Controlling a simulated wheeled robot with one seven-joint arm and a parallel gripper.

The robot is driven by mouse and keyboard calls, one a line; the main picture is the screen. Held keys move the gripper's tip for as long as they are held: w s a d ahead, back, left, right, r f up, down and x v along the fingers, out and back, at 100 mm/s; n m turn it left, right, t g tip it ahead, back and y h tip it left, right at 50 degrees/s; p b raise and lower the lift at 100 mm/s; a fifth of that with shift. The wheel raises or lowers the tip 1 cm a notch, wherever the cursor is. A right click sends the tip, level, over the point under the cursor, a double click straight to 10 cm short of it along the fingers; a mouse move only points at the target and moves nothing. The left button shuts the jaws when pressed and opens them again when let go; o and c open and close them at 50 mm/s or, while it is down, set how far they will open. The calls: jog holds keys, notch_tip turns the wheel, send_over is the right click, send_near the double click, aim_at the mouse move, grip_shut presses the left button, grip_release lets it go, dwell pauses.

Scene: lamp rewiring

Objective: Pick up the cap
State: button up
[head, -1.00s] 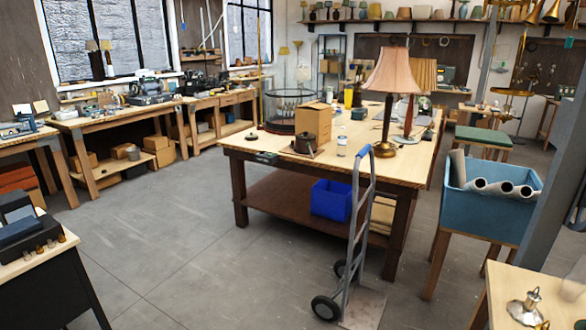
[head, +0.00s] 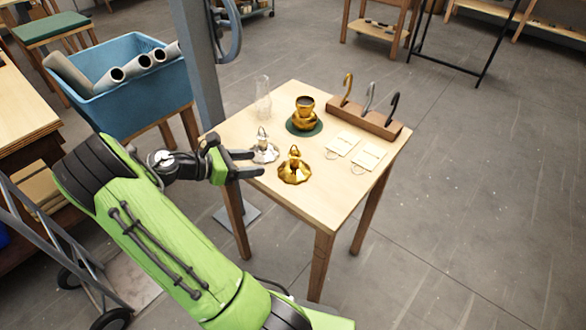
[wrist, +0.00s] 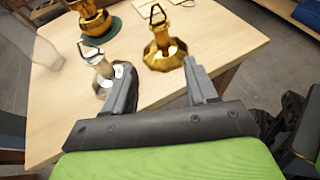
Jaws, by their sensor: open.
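Two fluted caps with loops on top sit on the small wooden table (head: 262,117). The silver cap (head: 263,152) is near the left edge, and the gold cap (head: 294,172) is nearer the front. My gripper (head: 257,163) is open and empty, reaching in over the table's left edge, close to both caps. In the wrist view, the gold cap (wrist: 163,50) stands beyond the fingertips, in line with the gap between them. The silver cap (wrist: 104,72) is beside the left finger, which partly overlaps it. I cannot tell whether they touch.
A brass urn-like piece (head: 305,112) stands on a green pad, near a clear glass chimney (head: 263,98). A wooden rack (head: 364,118) with three hooks and two pale cards (head: 342,143) are to the right. A grey post (head: 200,65) and blue bin (head: 125,95) stand left.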

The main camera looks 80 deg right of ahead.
aim_at(299, 165)
jog(key=b+x, duration=0.4)
jog(key=x, duration=1.2)
jog(key=shift+s+a+b, duration=0.1)
jog(key=shift+a+b, duration=0.1)
jog(key=shift+b, duration=0.15)
grip_shut()
notch_tip(299, 165, up, 10)
jog(key=p, duration=0.4)
jog(key=shift+r, duration=0.1)
